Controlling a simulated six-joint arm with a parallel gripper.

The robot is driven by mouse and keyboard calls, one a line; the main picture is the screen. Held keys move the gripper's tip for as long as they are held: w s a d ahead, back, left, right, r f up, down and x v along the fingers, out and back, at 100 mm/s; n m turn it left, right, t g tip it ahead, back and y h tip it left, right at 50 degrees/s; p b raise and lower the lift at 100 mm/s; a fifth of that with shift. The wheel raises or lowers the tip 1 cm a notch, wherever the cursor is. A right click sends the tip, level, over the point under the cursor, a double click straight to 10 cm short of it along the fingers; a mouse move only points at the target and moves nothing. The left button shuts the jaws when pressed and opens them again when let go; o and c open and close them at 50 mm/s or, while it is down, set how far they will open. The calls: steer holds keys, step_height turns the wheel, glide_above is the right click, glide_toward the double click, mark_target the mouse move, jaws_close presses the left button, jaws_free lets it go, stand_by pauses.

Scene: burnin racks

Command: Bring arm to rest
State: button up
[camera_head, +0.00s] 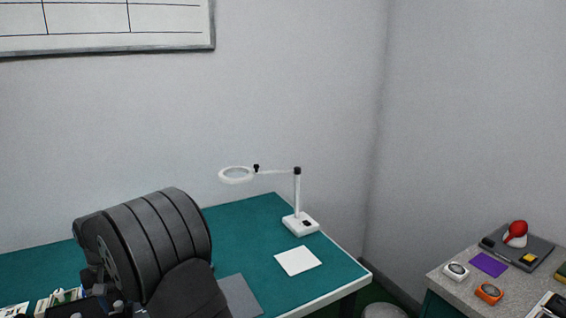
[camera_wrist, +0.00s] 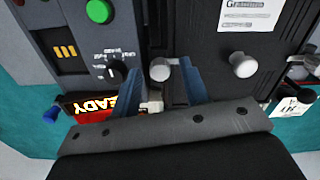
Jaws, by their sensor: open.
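In the wrist view my gripper (camera_wrist: 161,72) is open, its two blue fingers spread apart. A round pale knob (camera_wrist: 159,67) shows between the fingertips; I cannot tell whether they touch it. Nothing is seen gripped. The fingers point at a dark equipment front. In the camera_head view my dark arm fills the lower left and hides part of the bench, and the gripper cannot be made out clearly there.
A grey panel carries a green button (camera_wrist: 99,11), a dial (camera_wrist: 113,73) and a red READY display (camera_wrist: 98,106). A second pale knob (camera_wrist: 243,64) is on the dark front. A magnifier lamp (camera_head: 301,222) and white sheet (camera_head: 298,260) are on the green bench (camera_head: 255,213).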

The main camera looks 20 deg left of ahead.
stand_by(0.4)
step_height(320, 180, up, 18)
step_height(320, 180, down, 18)
steer(key=shift+r, duration=0.1)
steer(key=shift+f, duration=0.25)
steer(key=n, duration=0.4)
steer(key=shift+n, duration=0.3)
steer(key=n, duration=0.3)
steer(key=shift+n, duration=0.4)
steer(key=n, duration=0.4)
steer(key=shift+n, duration=0.4)
steer(key=n, duration=0.4)
